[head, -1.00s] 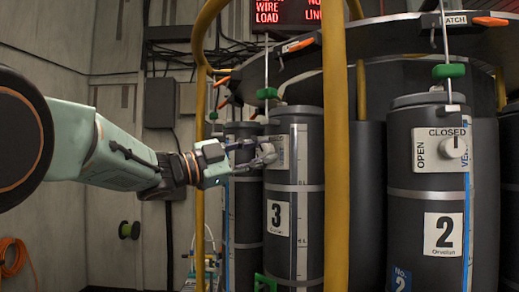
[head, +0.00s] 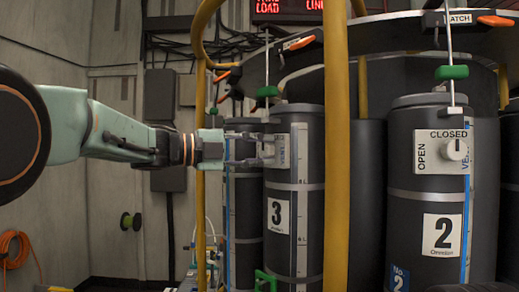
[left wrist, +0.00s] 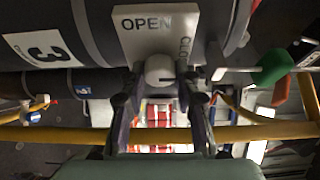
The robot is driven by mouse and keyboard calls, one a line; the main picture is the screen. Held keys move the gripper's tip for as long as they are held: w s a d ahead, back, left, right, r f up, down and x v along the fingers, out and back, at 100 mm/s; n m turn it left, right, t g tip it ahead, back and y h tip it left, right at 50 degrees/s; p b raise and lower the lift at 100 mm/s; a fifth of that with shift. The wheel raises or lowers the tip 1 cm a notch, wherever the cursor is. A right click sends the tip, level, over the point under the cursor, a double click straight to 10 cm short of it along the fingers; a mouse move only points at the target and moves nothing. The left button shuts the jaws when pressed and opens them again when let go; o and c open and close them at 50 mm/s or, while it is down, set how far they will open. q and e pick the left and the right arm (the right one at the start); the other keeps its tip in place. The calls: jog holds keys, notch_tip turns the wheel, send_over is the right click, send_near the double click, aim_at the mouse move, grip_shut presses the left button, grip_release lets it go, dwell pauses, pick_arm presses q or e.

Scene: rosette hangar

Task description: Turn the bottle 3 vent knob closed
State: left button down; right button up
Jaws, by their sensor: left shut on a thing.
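Bottle 3 (head: 310,250) is a dark grey cylinder with a white number 3 label (head: 278,216), left of the yellow post in the head view. In the left wrist view its pale vent plate (left wrist: 180,20) reads OPEN, with CLOSED partly hidden along the side. The round, pale vent knob (left wrist: 160,69) sits between the fingers of my left gripper (left wrist: 160,82), which is shut on it. The left gripper (head: 266,148) reaches the bottle from the left in the head view, where the knob is mostly hidden. My right gripper is not in view.
A yellow post (head: 336,200) stands just right of bottle 3, and a thinner yellow rail (head: 200,180) crosses near my left wrist. Bottle 2 (head: 400,225) stands at the right with its own knob. A green handle (head: 267,91) hangs above bottle 3.

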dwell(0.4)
pick_arm(q)
jog(key=c, duration=1)
grip_release()
jog(key=v, duration=1.1)
jog(key=shift+s+a, duration=0.2)
jog(key=shift+a, duration=0.15)
jog(key=shift+a, duration=0.1)
